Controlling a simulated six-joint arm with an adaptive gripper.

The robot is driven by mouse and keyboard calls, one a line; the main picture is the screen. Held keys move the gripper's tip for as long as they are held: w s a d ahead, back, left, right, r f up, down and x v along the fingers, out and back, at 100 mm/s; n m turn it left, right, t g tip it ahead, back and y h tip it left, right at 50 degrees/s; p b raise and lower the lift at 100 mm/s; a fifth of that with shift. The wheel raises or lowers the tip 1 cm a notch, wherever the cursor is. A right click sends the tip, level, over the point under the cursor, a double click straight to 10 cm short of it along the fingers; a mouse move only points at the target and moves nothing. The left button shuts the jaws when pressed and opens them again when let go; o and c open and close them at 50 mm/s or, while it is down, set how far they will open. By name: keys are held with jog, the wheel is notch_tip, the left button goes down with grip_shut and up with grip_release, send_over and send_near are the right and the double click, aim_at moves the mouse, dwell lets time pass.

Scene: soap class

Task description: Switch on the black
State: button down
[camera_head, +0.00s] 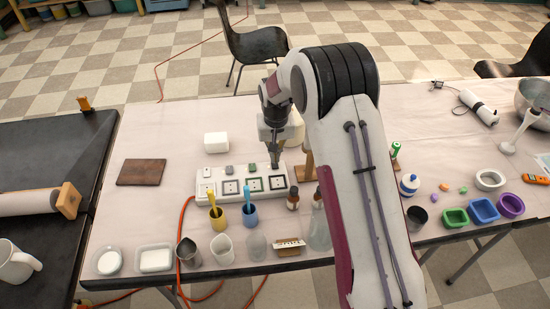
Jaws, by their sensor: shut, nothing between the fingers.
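A white power strip (212,188) lies on the table, with a row of dark-framed square sockets along its front. Small switches sit along its back edge: a pale one (207,172), a grey one (229,169) and a green one (252,167). My gripper (275,162) points down, shut and empty, over the back right end of the strip. It covers the spot behind the rightmost socket (278,183), so a black switch there cannot be made out. I cannot tell whether the fingertips touch the strip.
A yellow cup (217,222) and a blue cup (250,219) with sticks stand close in front of the strip. Brown bottles and a wooden stand (308,165) are to its right. A white block (215,142) lies behind. An orange cable (181,230) runs off its left end.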

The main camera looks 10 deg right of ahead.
notch_tip(320, 180, up, 12)
jog(key=w, duration=0.1)
jog(key=shift+w, duration=0.2)
dwell(0.3)
dwell(0.5)
jog(key=s+d+r+t, duration=0.1)
jog(key=s+r, duration=0.4)
jog(key=s, duration=0.8)
jog(key=s+d+r+t, duration=0.1)
jog(key=s+d+r, duration=0.3)
jog(key=s, duration=0.9)
jog(key=s+d+r+t, duration=0.2)
jog(key=s+r, duration=0.5)
jog(key=s, duration=0.7)
jog(key=shift+d+r, duration=0.2)
jog(key=shift+d, duration=0.05)
dwell(2.1)
